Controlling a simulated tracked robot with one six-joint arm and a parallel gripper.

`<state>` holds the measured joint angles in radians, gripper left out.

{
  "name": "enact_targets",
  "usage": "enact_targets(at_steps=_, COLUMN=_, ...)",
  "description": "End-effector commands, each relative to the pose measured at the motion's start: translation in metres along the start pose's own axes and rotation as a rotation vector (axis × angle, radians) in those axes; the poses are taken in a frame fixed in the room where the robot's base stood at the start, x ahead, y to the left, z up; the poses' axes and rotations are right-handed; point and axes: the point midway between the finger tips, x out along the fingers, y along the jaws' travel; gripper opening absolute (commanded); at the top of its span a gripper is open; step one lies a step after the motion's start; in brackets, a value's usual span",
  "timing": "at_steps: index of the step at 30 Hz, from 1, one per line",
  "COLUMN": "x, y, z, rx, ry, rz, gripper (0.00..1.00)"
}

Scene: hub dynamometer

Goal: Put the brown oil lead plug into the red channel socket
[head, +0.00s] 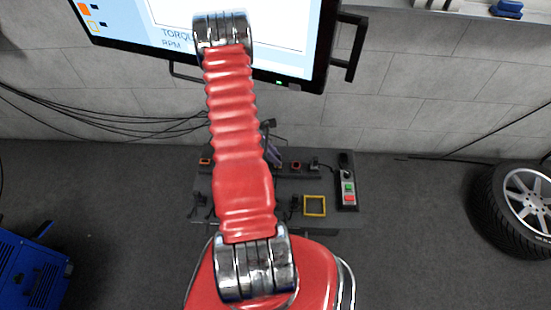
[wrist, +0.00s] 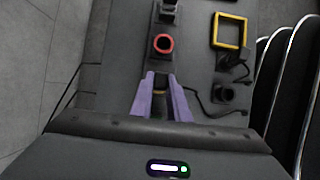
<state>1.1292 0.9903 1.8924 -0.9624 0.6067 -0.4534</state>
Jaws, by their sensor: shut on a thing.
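My gripper (wrist: 161,79) has two purple fingers, shut on a dark plug with a brown band (wrist: 160,92), which I take for the brown oil lead plug. Its lower end is hidden between the fingers. The red channel socket (wrist: 163,44) is a red ring with a dark opening, just above the fingertips in the wrist view. The plug is apart from it in the picture; the height between them I cannot tell. In the head view, the purple fingers (head: 272,153) show beside my red arm, left of the small red socket (head: 295,165).
A dark bench panel (head: 329,187) carries a yellow square frame (wrist: 229,32), a black plug with a cable (wrist: 225,94), another dark socket (wrist: 168,10) and a button box (head: 348,191). A monitor (head: 290,45) hangs above. A tyre (head: 500,215) is at the right.

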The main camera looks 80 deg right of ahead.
Motion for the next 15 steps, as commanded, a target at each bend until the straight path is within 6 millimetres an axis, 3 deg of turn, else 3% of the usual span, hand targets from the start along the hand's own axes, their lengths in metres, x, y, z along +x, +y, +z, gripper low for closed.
enact_targets(at_steps=15, x=-0.01, y=0.0, z=0.005, rx=0.0, ry=0.0, rz=0.001, gripper=0.0)
